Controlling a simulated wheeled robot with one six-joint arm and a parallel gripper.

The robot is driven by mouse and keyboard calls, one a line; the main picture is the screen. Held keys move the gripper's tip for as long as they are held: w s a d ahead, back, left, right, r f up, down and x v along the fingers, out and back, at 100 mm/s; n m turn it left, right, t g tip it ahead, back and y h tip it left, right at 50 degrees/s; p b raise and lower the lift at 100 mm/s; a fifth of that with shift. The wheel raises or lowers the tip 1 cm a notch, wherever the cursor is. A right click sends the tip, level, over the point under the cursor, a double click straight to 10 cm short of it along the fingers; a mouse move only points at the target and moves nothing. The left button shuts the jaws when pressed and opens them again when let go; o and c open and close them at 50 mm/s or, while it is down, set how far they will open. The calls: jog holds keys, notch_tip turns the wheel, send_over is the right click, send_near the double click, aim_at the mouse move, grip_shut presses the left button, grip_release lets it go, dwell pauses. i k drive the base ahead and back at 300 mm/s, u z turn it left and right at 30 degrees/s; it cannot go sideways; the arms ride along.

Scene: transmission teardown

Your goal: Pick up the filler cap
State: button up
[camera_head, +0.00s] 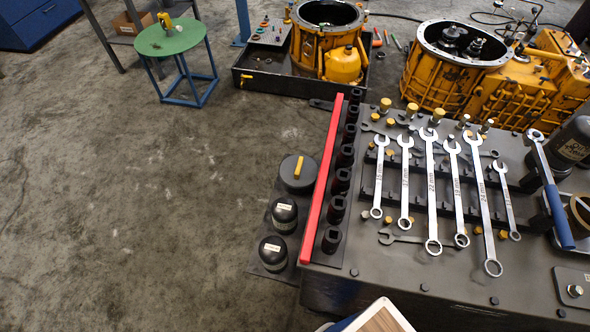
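No part in view is plainly marked as the filler cap. A dark round lid-like part with a yellow bar handle (299,172) sits on a dark plate beside the workbench and could be it, but I cannot tell for sure. A small yellow part (165,20) stands on the green round stool (172,38) at the upper left; what it is cannot be made out. My gripper is not in view.
Two black labelled canisters (278,232) stand near the lid-like part. A red bar (323,180), black sockets and several wrenches (432,190) cover the workbench (400,283). Yellow transmission housings (455,75) stand behind. The concrete floor (130,210) at left is clear.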

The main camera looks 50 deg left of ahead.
aim_at(297, 173)
jog(key=u, duration=2.4)
jog(key=k, duration=0.5)
jog(key=z, duration=0.5)
jog(key=i, duration=0.5)
jog(key=u, duration=0.05)
